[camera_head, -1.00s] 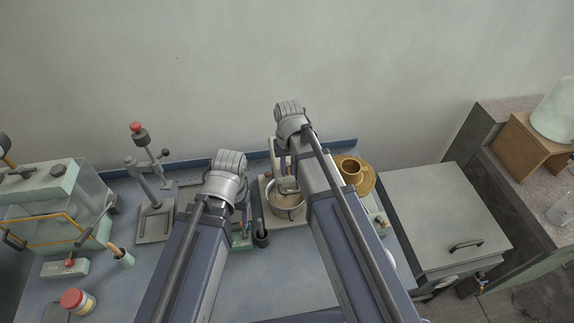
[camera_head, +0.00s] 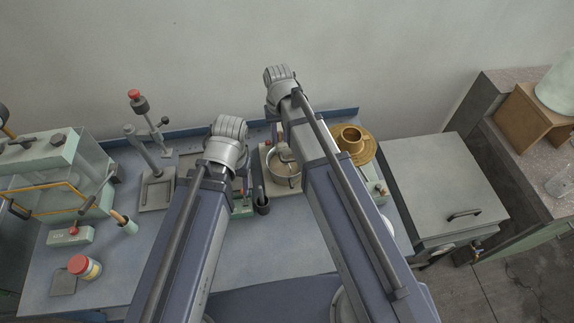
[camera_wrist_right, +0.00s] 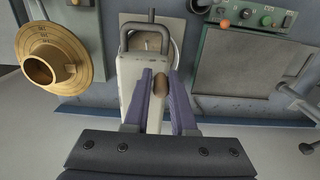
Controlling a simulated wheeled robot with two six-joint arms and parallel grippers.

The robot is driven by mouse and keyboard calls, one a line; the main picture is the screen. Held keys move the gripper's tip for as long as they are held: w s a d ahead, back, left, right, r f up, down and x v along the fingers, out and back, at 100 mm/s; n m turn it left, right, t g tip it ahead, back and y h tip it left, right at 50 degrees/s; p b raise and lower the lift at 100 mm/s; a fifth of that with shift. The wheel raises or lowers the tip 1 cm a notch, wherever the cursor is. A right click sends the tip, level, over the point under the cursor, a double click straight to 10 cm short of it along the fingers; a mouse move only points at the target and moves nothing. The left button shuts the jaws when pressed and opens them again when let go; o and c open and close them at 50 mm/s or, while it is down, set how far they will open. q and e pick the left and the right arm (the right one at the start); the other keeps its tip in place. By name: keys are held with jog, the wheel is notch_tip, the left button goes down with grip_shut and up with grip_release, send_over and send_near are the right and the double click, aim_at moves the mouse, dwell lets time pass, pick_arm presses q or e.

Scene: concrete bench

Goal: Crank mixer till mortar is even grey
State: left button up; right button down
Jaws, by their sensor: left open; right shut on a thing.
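The mixer has a pale cream upright body (camera_wrist_right: 131,84) and a steel bowl (camera_head: 284,177) holding a tan-grey mix; its evenness is too small to judge. A dark bent metal bar (camera_wrist_right: 147,27) tops the body in the right wrist view. My right gripper (camera_wrist_right: 161,88) has its purple fingers on either side of a brown wooden crank knob (camera_wrist_right: 160,83), shut on it beside the body. In the head view my right arm hides the crank. My left gripper (camera_head: 245,186) is open, mostly hidden under its wrist, left of the bowl.
A brass flanged cup (camera_head: 350,142) stands right of the mixer. A dark cylinder (camera_head: 262,204) stands close in front-left of it. The front middle of the bench (camera_head: 270,252) is clear.

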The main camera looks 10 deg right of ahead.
jog(key=w, duration=0.2)
jog(key=w+d, duration=0.1)
jog(key=w, duration=0.4)
jog(key=shift+w+d+r, duration=0.1)
jog(key=shift+w+d, duration=0.15)
jog(key=shift+w, duration=0.15)
jog(key=shift+w+d, duration=0.15)
jog(key=shift+d, duration=0.35)
jog(key=shift+s, duration=0.2)
